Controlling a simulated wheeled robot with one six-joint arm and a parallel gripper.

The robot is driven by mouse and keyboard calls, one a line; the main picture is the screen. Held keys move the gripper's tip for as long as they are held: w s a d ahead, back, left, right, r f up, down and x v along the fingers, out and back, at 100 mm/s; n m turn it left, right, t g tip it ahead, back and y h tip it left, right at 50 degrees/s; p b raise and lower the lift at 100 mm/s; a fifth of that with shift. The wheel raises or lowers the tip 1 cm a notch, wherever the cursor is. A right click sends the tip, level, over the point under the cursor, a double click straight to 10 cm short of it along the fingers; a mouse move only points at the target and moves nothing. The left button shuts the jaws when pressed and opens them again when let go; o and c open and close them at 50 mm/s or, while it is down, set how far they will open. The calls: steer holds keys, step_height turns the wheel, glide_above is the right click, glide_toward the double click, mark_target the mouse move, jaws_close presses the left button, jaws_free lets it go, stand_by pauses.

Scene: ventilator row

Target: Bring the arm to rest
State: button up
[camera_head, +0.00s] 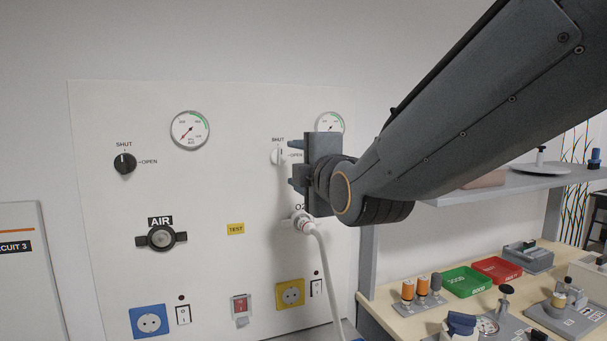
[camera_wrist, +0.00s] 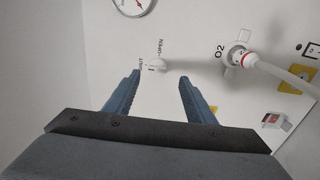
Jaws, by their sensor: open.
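My gripper (camera_head: 294,164) is at the wall panel in the head view, in front of the O2 side, with my arm reaching in from the upper right. In the wrist view its two fingers (camera_wrist: 159,92) are apart with nothing between them. A white valve knob (camera_wrist: 157,65) sits on the panel beyond the fingertips, between the SHUT and OPEN labels. It also shows in the head view (camera_head: 277,156), just left of the fingers. Whether the fingers touch it is unclear; a gap shows in the wrist view.
A white hose (camera_head: 318,250) is plugged into the O2 outlet below my gripper and hangs down. The panel (camera_head: 100,210) also carries a black knob (camera_head: 124,163), an AIR outlet (camera_head: 161,238) and sockets. A workbench (camera_head: 385,303) with several parts and a shelf (camera_head: 500,187) stand at right.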

steer(key=s+d+f+m+g+h, duration=0.1)
steer(key=d+f+m+g+h, duration=0.1)
steer(key=d+f+m, duration=0.45)
steer(key=s+d+f+m+g+h, duration=0.1)
steer(key=d+f+g+h, duration=0.2)
steer(key=f, duration=0.7)
steer(key=s+d+f+m+g+h, duration=0.1)
steer(key=d+f+m+g, duration=0.1)
steer(key=d+f+m, duration=0.35)
steer(key=s+d+f+m+g+h, duration=0.1)
steer(key=s+d+f+m+g, duration=0.7)
steer(key=s+f, duration=0.8)
steer(key=d+m, duration=0.2)
steer(key=d, duration=0.1)
steer(key=shift+h, duration=0.4)
steer(key=shift+w+d+f, duration=0.1)
